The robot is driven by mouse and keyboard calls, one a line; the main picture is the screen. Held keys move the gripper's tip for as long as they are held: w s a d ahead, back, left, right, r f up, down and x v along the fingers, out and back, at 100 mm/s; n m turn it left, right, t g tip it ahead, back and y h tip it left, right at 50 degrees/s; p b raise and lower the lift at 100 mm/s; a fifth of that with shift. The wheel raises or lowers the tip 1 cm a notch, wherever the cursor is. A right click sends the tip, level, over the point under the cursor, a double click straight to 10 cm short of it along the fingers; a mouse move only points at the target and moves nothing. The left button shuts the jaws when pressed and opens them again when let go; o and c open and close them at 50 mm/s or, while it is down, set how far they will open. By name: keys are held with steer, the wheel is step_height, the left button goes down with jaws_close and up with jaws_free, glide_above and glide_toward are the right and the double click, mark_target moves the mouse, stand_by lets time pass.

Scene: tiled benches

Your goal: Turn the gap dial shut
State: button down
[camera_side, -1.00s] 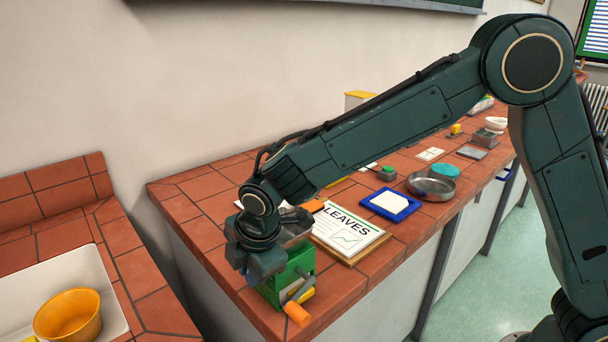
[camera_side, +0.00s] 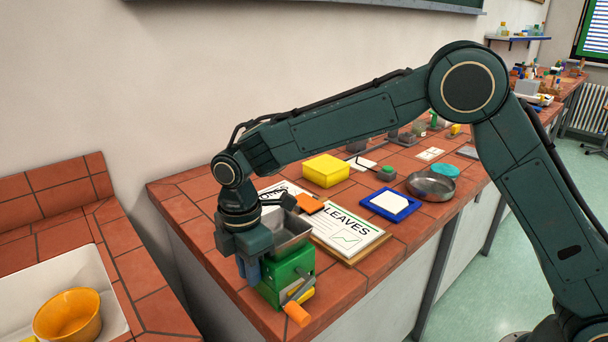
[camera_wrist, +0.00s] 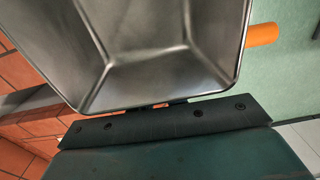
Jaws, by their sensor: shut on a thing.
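The green mill (camera_side: 290,273) stands on the near end of the tiled bench, with a grey metal hopper (camera_side: 290,232) on top and a crank with an orange handle (camera_side: 297,314) at its front. My gripper (camera_side: 249,270) is low against the mill's left side, with its fingers shut. The gap dial is hidden behind the fingers, where they appear to hold it. In the wrist view the hopper (camera_wrist: 165,60) fills most of the picture, and the orange handle (camera_wrist: 262,35) shows beyond it. The fingertips are out of sight there.
A LEAVES board (camera_side: 345,235) lies right of the mill, with a yellow box (camera_side: 326,170), a blue-rimmed tray (camera_side: 389,204) and a metal pan (camera_side: 431,186) beyond. An orange bowl (camera_side: 68,314) sits in the sink at left.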

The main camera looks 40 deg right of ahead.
steer(key=c, duration=1.4)
jaws_free()
step_height(320, 180, up, 14)
steer(key=shift+w+f, duration=0.1)
